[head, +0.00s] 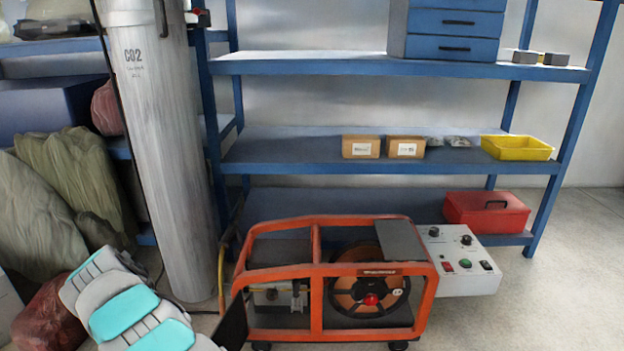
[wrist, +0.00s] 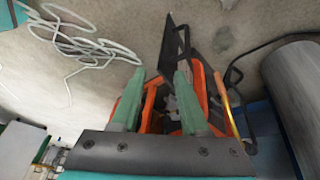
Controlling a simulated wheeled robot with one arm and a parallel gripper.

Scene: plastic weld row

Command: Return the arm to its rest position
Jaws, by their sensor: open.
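My arm (head: 125,305), white with teal pads, enters at the lower left of the head view, in front of the CO2 cylinder's base and left of the orange-framed machine. I cannot tell the exact gap between the fingers and the machine.
The orange-framed machine (head: 318,270) with a grey control box (head: 460,275) stands on the floor. The grey CO2 cylinder (head: 170,150) and blue shelving (head: 390,150) stand behind. A dark red bag (head: 50,318) lies by my arm. White cable (wrist: 85,42) lies on the floor. Floor at right is clear.

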